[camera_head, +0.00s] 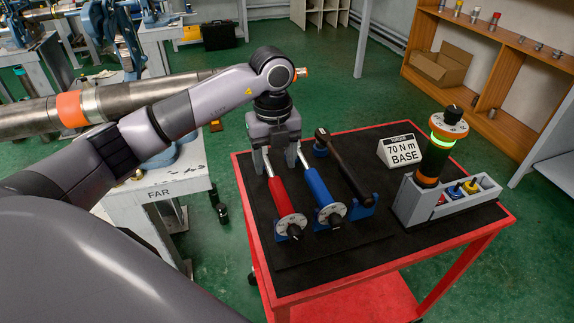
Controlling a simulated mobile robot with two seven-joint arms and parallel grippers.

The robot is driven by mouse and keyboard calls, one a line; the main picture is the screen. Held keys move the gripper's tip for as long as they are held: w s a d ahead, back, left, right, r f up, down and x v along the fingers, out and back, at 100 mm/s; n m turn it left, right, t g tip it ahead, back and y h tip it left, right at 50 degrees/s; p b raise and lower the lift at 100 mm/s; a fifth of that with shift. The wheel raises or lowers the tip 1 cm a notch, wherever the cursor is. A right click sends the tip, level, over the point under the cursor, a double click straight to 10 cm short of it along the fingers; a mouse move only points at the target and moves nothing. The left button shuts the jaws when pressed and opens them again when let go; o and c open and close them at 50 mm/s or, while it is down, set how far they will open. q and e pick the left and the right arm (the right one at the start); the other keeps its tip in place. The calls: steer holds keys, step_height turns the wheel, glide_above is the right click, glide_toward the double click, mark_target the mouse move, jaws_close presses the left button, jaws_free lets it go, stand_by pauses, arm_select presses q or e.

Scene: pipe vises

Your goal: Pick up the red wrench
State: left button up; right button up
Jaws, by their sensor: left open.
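The red wrench (281,196) lies on the dark mat of the red cart. It has a red handle, a silver upper shaft and a round white dial at its near end. My left gripper (276,165) is open and points down at the wrench's far end. The silver shaft shows between its fingers. The wrench's far tip is hidden behind the gripper, and I cannot tell whether a finger touches it. My right gripper is not in view.
A sign reading 70 N m BASE (402,151) and a grey holder (412,203) with a green-lit tool (437,148) stand farther right. A large pipe (30,118) is at left.

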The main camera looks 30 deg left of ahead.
mark_target(275, 177)
arm_select(q)
steer(key=shift+w+f, duration=0.2)
steer(key=shift+f, duration=0.05)
steer(key=f, duration=0.3)
steer(key=f+p, duration=0.1)
steer(key=f, duration=0.2)
steer(key=shift+a+f, duration=0.2)
steer(key=shift+f, duration=0.1)
steer(key=shift+r, duration=0.1)
jaws_close()
